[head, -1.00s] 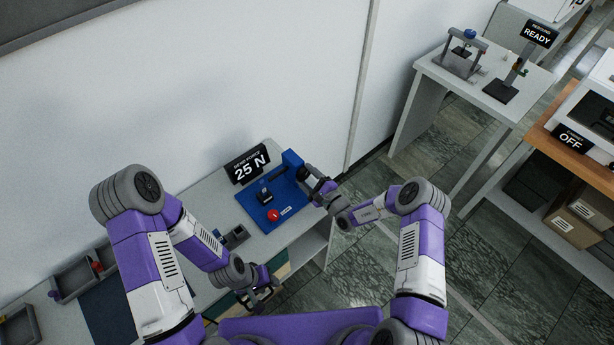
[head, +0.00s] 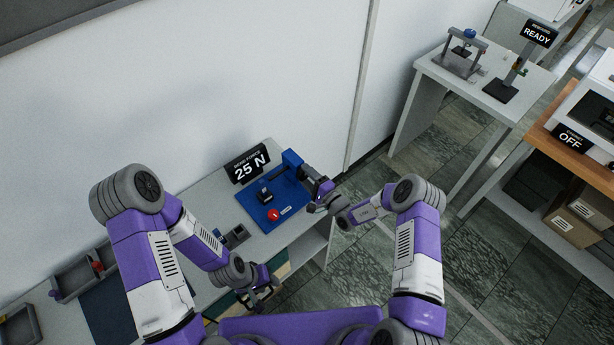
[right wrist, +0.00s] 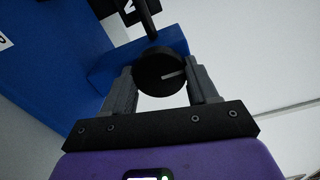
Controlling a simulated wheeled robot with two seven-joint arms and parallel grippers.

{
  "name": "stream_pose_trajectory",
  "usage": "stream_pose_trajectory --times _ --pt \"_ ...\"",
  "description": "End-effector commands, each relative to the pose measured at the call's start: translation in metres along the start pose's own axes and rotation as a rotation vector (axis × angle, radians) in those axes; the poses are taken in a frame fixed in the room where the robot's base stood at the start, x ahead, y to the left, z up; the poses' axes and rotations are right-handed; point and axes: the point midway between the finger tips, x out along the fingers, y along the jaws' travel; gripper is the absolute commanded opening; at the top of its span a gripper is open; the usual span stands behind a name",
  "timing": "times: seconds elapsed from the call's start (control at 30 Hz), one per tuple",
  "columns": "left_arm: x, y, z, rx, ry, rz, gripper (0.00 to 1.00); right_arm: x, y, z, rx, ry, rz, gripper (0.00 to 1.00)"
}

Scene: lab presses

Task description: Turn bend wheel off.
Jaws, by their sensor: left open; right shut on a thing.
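The bend wheel (right wrist: 160,74) is a round black knob with a pale line on its face, on the blue bend rig (right wrist: 110,62). In the right wrist view it sits between the two grey fingers of my right gripper (right wrist: 162,84), which is shut on it. The pale line lies nearly level, tilted slightly up to the right. In the head view my right gripper (head: 309,178) is at the right end of the blue rig (head: 248,207) and mostly hides the wheel. The bend force sign (head: 249,168) reads 25 N. My left gripper (head: 262,295) is open and empty by the table's front edge.
A red button (head: 274,215) and a black block (head: 265,194) stand on the blue base. Grey trays (head: 75,280) lie at the left of the table. Another bench (head: 480,85) with a READY sign stands far right. Open floor lies right of the table.

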Motion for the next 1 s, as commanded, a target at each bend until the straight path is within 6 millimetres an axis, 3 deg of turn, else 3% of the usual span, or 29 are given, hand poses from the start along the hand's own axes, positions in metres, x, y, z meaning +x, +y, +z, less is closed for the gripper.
stream_pose_trajectory --times 0.33,0.37,0.5,0.83,1.0 --pt "0.000 0.000 0.000 0.000 0.000 0.000 0.43 0.000 0.000 0.000 -0.008 -0.001 0.001 0.28" --pt "0.000 0.000 0.000 0.000 0.000 0.000 0.43 0.000 0.000 0.000 -0.008 -0.001 0.001 0.61" --pt "0.000 0.000 0.000 0.000 0.000 0.000 0.43 0.000 0.000 0.000 -0.006 -0.001 0.001 0.83" --pt "0.000 0.000 0.000 0.000 0.000 0.000 0.43 -0.003 0.000 0.000 -0.004 0.000 0.001 0.84" --pt "0.002 -0.001 0.000 0.000 0.000 0.000 0.43 -0.024 0.001 -0.001 -0.004 0.001 0.003 0.84"
